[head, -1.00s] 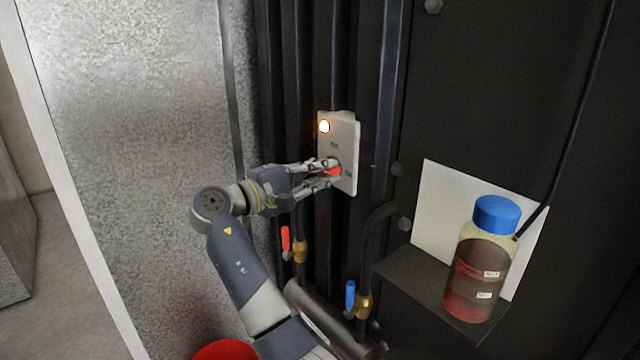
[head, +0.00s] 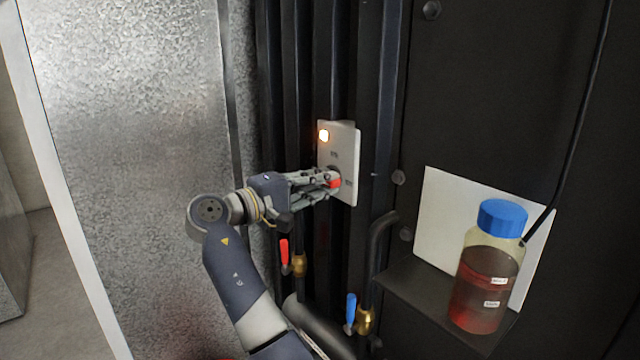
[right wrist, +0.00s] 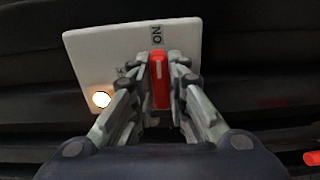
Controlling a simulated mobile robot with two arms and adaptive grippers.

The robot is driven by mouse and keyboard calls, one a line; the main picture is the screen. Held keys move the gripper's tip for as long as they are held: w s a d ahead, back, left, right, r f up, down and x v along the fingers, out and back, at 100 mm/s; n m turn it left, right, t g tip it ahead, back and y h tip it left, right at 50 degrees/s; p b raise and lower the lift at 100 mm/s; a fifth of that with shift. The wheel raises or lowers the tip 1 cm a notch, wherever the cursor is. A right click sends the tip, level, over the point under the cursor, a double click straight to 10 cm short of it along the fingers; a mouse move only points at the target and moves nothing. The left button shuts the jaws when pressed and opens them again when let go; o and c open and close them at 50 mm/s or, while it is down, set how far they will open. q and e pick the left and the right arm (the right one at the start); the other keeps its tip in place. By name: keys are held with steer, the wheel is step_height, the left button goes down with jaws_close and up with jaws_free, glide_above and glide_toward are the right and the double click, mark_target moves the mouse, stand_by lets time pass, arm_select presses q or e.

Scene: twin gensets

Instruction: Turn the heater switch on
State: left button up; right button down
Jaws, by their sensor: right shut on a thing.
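The heater switch is a red knob (right wrist: 160,82) on a pale switch plate (head: 346,150). The plate is fixed to dark vertical ribs in the head view. A lamp (head: 323,135) at the plate's upper left glows orange-white, and it glows in the right wrist view too (right wrist: 101,99). My right gripper (head: 330,180) is shut on the red knob, with one finger on each side. In the right wrist view the knob's white line runs lengthwise between the fingers, and the word ON stands just beyond its far end. My left gripper is not in view.
Below the plate are a red-handled valve (head: 284,254) and a blue-handled valve (head: 350,310). A blue-capped bottle of dark red liquid (head: 487,280) stands on a small shelf (head: 415,288) at the right. A mottled metal panel (head: 140,150) fills the left.

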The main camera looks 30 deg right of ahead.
steer(key=c, duration=1.8)
jaws_free()
steer(key=shift+r, duration=0.15)
steer(key=shift+o, duration=1.2)
steer(key=shift+d, duration=0.15)
steer(key=a, duration=1.2)
steer(key=shift+s, duration=0.45)
